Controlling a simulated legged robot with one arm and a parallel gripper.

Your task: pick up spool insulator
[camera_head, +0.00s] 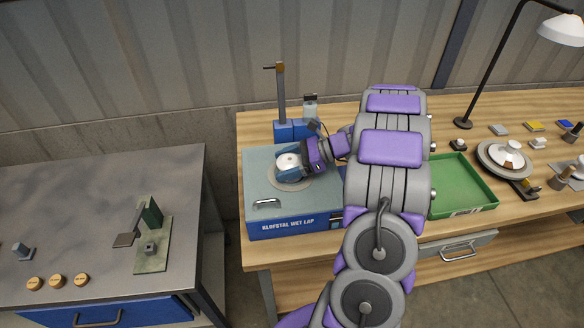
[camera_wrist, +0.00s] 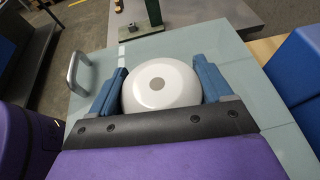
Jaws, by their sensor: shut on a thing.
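In the head view the white insulator (camera_head: 287,162) shows at the tip of my gripper (camera_head: 291,164), over a round plate (camera_head: 290,184) on top of the blue box marked "KLOFSTAL WET LAP" (camera_head: 295,224). I cannot tell whether the insulator rests on the plate or is just above it.
A blue post stand (camera_head: 296,130) rises behind the box. A box handle (camera_head: 267,203) stands at its front left. A green tray (camera_head: 462,190) lies right of my arm, beside stacked discs (camera_head: 505,157) and a lamp (camera_head: 462,122). A grey bench (camera_head: 90,200) stands at left.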

